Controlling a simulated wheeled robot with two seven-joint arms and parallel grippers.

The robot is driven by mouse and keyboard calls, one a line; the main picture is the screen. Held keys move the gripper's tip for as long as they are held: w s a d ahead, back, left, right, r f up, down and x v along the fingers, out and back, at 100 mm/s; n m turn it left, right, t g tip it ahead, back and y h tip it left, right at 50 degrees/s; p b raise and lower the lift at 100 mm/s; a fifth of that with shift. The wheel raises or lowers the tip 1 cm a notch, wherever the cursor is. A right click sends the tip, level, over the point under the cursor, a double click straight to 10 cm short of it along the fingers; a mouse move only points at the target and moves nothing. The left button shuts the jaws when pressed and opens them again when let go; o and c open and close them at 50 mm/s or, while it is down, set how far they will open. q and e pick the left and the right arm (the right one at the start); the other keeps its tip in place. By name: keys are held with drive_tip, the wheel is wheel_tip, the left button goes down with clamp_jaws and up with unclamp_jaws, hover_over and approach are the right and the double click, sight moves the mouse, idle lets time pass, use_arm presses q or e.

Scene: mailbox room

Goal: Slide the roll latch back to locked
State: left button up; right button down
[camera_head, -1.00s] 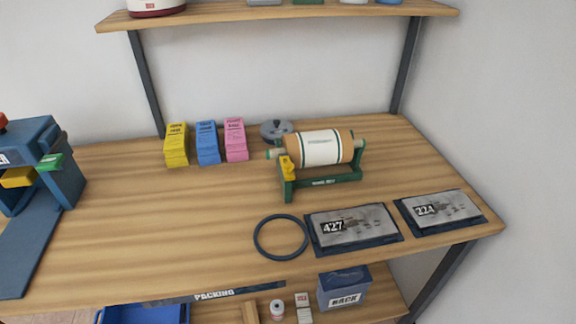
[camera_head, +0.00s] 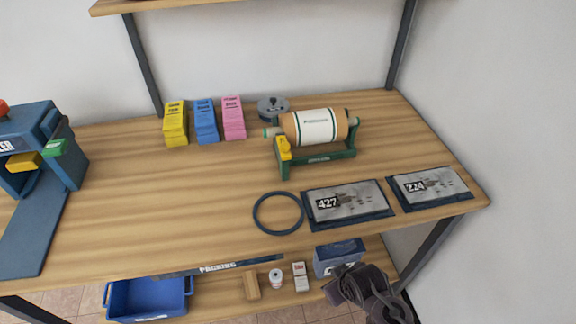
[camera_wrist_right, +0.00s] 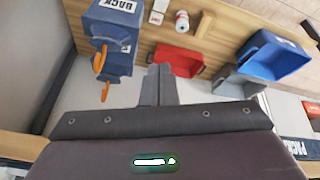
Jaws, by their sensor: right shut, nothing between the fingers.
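The roll (camera_head: 318,127), tan with a white label band, sits in a green stand (camera_head: 318,163) on the right part of the table in the head view. A yellow latch (camera_head: 283,147) is on the left end of the stand, beside the roll's end. Its exact setting is too small to tell. My right gripper (camera_head: 345,283) shows at the bottom right of the head view, low in front of the table and well apart from the roll stand. In the right wrist view its fingers (camera_wrist_right: 160,84) are together and empty. My left gripper is not in view.
Yellow (camera_head: 175,123), blue (camera_head: 206,121) and pink (camera_head: 233,118) packs stand behind, left of the roll. A dark ring (camera_head: 278,213) and two labelled mats (camera_head: 347,203) (camera_head: 430,187) lie in front. A lower shelf holds a blue bin (camera_head: 150,297). The middle-left tabletop is clear.

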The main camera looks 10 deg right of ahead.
drive_tip(key=w+a+r+n+t+y, duration=0.1)
drive_tip(key=w+a+r+n+t, duration=0.1)
drive_tip(key=r+n, duration=0.3)
drive_tip(key=w+a+r+n+t+y+p, duration=0.1)
drive_tip(key=w+r+n+t, duration=0.4)
drive_tip(key=r, duration=0.6)
drive_tip(key=w+a+r+n+t+y, duration=0.3)
drive_tip(key=r+n, duration=0.3)
drive_tip(key=r, duration=0.3)
drive_tip(key=shift+w+a+t, duration=0.4)
drive_tip(key=shift+w, duration=0.25)
drive_tip(key=d+p+x, duration=0.1)
drive_tip(key=p+x, duration=0.1)
drive_tip(key=x, duration=0.4)
drive_tip(key=w+d+p+x, duration=0.1)
drive_tip(key=p+x, duration=0.1)
drive_tip(key=x, duration=0.4)
drive_tip(key=shift+w+f+p, duration=0.3)
drive_tip(key=shift+d, duration=0.1)
